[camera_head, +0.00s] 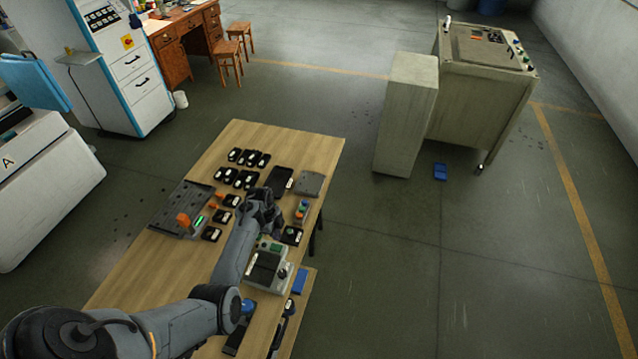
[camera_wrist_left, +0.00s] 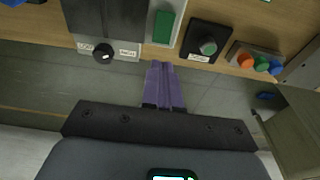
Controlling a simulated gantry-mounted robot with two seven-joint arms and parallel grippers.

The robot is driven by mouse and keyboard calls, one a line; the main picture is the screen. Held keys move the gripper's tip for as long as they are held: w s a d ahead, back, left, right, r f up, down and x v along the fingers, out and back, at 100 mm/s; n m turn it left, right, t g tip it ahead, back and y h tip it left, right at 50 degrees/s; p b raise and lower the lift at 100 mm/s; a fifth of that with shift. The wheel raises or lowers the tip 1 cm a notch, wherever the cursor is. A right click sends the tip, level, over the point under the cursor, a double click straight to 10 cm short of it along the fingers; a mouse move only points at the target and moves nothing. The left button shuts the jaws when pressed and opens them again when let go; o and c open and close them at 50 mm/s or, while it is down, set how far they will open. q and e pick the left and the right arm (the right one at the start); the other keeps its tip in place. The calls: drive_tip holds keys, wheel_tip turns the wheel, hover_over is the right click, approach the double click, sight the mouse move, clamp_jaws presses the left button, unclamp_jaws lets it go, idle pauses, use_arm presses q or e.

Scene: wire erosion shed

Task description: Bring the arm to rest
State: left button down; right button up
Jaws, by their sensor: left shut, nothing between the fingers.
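My left arm comes in from the lower left of the head view and reaches over the wooden table (camera_head: 150,262). My left gripper (camera_head: 266,204) is above the table's right half, among the small devices. In the left wrist view its purple fingers (camera_wrist_left: 164,84) are pressed together with nothing between them. They show against the grey floor, just short of the table edge in that picture. The gripper appears apart from everything around it, though its exact height is hard to tell. My right gripper is in neither view.
Several black switch blocks (camera_head: 242,180), a dark tray (camera_head: 184,207) with an orange-handled part, a button box (camera_head: 302,211) and a grey device (camera_head: 268,270) lie on the table. A grey cabinet (camera_head: 405,115) stands beyond its right side. Open floor (camera_head: 380,265) lies to the right.

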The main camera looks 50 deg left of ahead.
use_arm(q)
drive_tip(key=s+f, duration=0.1)
drive_tip(key=s, duration=0.2)
drive_tip(key=s+f+g+p, duration=0.1)
drive_tip(key=s, duration=0.1)
drive_tip(key=s+d+f+g+p, duration=0.1)
drive_tip(key=s, duration=0.2)
drive_tip(key=shift+s+f, duration=0.2)
drive_tip(key=shift+s, duration=0.1)
drive_tip(key=shift+m+g+y, duration=0.4)
drive_tip(key=s+p, duration=0.2)
drive_tip(key=s, duration=0.2)
drive_tip(key=shift+s+d+f, duration=0.1)
drive_tip(key=shift+d, duration=0.05)
drive_tip(key=s+d+r+y+p, duration=0.3)
drive_tip(key=s+d+r+p, duration=0.4)
drive_tip(key=d+r, duration=0.65)
drive_tip(key=w+d+r+n+t+h, duration=0.1)
drive_tip(key=d+r+n+t, duration=0.4)
drive_tip(key=d+r+n, duration=0.6)
drive_tip(key=d+r+h, duration=0.1)
drive_tip(key=d+r, duration=0.5)
drive_tip(key=r, duration=0.1)
drive_tip(key=shift+w+r, duration=0.25)
drive_tip(key=shift+w, duration=0.1)
